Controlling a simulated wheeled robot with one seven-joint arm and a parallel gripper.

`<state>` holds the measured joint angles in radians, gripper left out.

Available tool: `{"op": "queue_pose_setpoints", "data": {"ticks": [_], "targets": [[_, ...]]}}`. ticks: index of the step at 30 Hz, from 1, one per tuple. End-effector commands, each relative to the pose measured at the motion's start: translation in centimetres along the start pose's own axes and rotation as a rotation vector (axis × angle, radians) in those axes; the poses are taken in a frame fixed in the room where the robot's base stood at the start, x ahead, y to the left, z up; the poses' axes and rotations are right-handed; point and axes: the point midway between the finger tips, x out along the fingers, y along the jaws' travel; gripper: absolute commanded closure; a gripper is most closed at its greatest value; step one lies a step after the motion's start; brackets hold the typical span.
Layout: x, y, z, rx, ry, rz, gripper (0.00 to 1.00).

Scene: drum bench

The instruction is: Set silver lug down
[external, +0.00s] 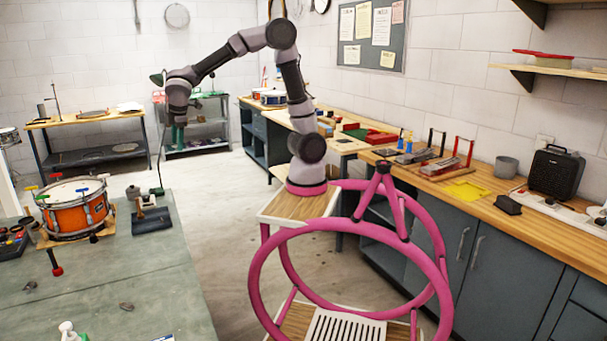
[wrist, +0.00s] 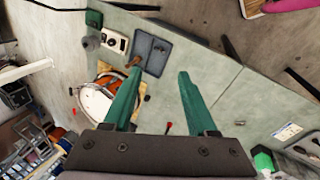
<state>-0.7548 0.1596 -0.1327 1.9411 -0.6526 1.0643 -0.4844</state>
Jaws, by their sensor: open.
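Two small grey metal pieces lie on the grey-green bench top (external: 170,285). One piece (external: 127,306) is near the middle front, the other (external: 29,286) at the left. I cannot tell for sure which is the silver lug. My gripper (external: 178,137) hangs fingers down, high up beyond the bench's far end, well apart from both pieces. In the wrist view its two green fingers (wrist: 158,95) are spread wide, with nothing held between them.
An orange snare drum (external: 73,212) stands at the bench's left; it also shows in the wrist view (wrist: 97,102). A dark block with an upright handle (external: 150,218) is right of it. A white bottle (external: 68,331) stands at the front. The middle of the bench is mostly clear.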

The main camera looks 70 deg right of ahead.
Motion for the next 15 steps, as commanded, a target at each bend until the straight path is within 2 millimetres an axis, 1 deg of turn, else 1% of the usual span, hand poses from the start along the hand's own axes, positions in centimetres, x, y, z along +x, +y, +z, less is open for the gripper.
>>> {"op": "queue_pose_setpoints", "data": {"ticks": [1,2,3,5,6,8,9,12,15], "targets": [[-1.5,1.4,3.1,0.123,0.030,-0.027,0.42],[-2.2,1.8,4.6,0.192,0.046,-0.044,0.42],[-3.1,2.3,6.7,0.283,0.068,-0.065,0.42],[-4.4,2.7,9.6,0.418,0.102,-0.093,0.42],[-5.2,2.8,11.6,0.509,0.125,-0.111,0.42],[-6.3,2.7,14.3,0.641,0.161,-0.135,0.42],[-7.1,2.5,16.1,0.728,0.186,-0.149,0.42],[-8.7,1.5,20.1,0.943,0.250,-0.178,0.42],[-9.8,0.2,23.1,1.134,0.314,-0.199,0.42]]}}
